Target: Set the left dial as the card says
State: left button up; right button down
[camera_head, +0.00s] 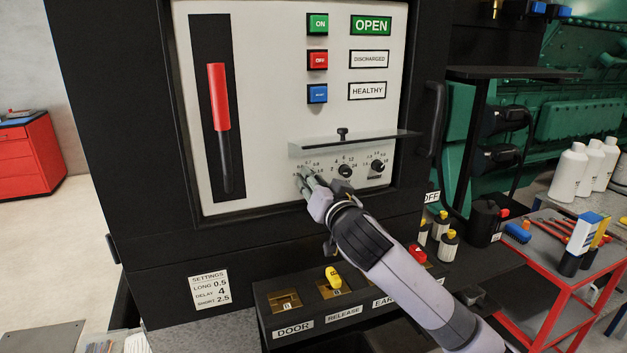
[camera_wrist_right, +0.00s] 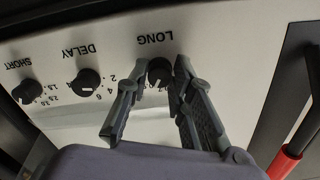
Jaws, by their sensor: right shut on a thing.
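The left dial, labelled LONG, is a black knob (camera_wrist_right: 158,70) in the right wrist view, which sees the panel upside down. My right gripper (camera_head: 306,181) reaches it from below, its fingers (camera_wrist_right: 155,78) shut on either side of the knob. In the head view the gripper hides that dial, with only parts of its scale showing. The settings card (camera_head: 209,290), low on the black cabinet, reads LONG 0.5, DELAY 4, SHORT 2.5. The dial's exact pointer setting is not readable. My left gripper is not in view.
The middle DELAY dial (camera_head: 344,171) and the right SHORT dial (camera_head: 377,166) sit close beside the gripper. A clear cover (camera_head: 350,143) juts out just above the dials. A red-handled lever (camera_head: 218,100) is at left. A key box (camera_head: 345,311) stands below the arm.

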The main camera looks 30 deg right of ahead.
jog(key=shift+d+n+p, duration=0.1)
jog(key=shift+n+p, duration=5)
jog(key=shift+n, duration=5.9)
jog(key=c, duration=1.4)
grip_release()
jog(key=shift+s, duration=0.1)
jog(key=v, duration=1.1)
jog(key=shift+s, duration=0.4)
